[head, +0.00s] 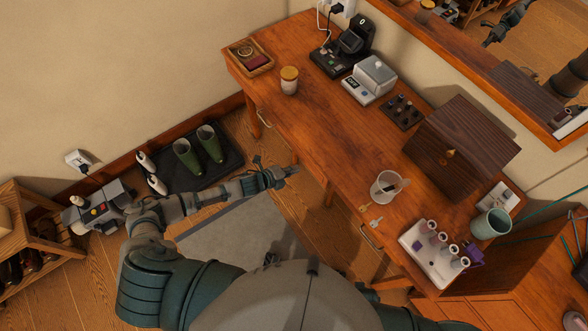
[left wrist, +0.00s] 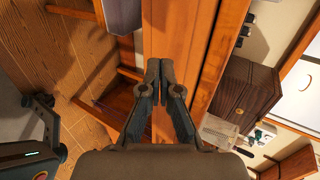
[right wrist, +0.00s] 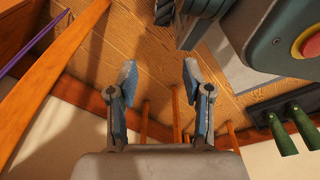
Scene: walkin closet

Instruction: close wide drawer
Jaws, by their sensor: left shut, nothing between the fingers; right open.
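The wooden desk (head: 330,125) runs diagonally through the head view. Any gap there is too small to tell. My left gripper (head: 290,171) is shut and empty, in front of this front and between the handles.
Green boots (head: 198,150) stand on a dark mat, left of a grey rug (head: 235,240). A shoe rack (head: 42,215) stands far left.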

